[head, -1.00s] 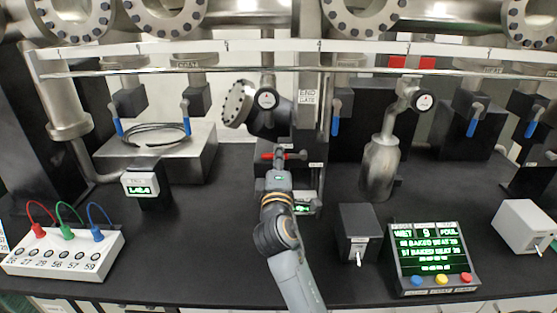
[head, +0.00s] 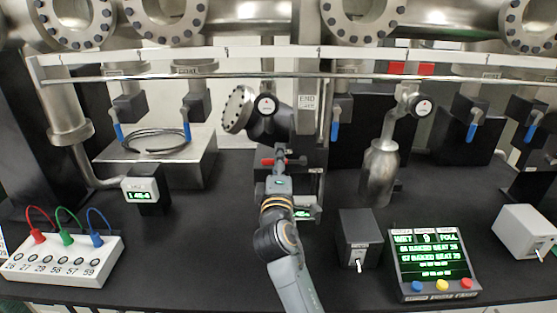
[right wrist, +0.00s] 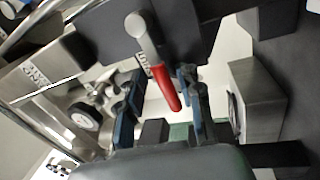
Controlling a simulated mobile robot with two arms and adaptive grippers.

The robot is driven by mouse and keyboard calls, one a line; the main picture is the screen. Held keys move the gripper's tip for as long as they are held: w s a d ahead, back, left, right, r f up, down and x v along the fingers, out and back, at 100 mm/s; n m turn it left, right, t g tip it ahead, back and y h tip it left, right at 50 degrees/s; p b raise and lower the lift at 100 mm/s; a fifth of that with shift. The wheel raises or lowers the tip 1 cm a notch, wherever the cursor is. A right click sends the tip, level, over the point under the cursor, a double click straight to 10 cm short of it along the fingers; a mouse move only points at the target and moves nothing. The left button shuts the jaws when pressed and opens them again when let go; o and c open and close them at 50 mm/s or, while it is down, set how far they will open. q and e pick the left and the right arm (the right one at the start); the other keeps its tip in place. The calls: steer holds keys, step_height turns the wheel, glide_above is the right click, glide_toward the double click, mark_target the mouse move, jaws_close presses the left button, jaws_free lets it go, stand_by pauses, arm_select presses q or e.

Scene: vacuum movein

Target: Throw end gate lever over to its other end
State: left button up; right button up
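The end gate lever has a red handle (head: 267,162) and sits below the "END GATE" label (head: 307,101) at the middle of the bench. In the right wrist view its red grip (right wrist: 163,86) hangs from a grey stem. My right gripper (head: 280,157) is at the lever and partly covers it in the head view. In the wrist view its two dark blue fingers are spread, one on each side of the red grip, with a gap visible. Whether either finger touches the grip is unclear. My left gripper is not in view.
A round-flanged valve body (head: 262,115) is just above the lever. A black switch box (head: 360,238) and a green display console (head: 432,262) are at front right. A long rail (head: 200,75) crosses above.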

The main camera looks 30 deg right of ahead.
steer(key=v, duration=0.7)
steer(key=shift+s+a, duration=0.2)
steer(key=shift+s, duration=0.05)
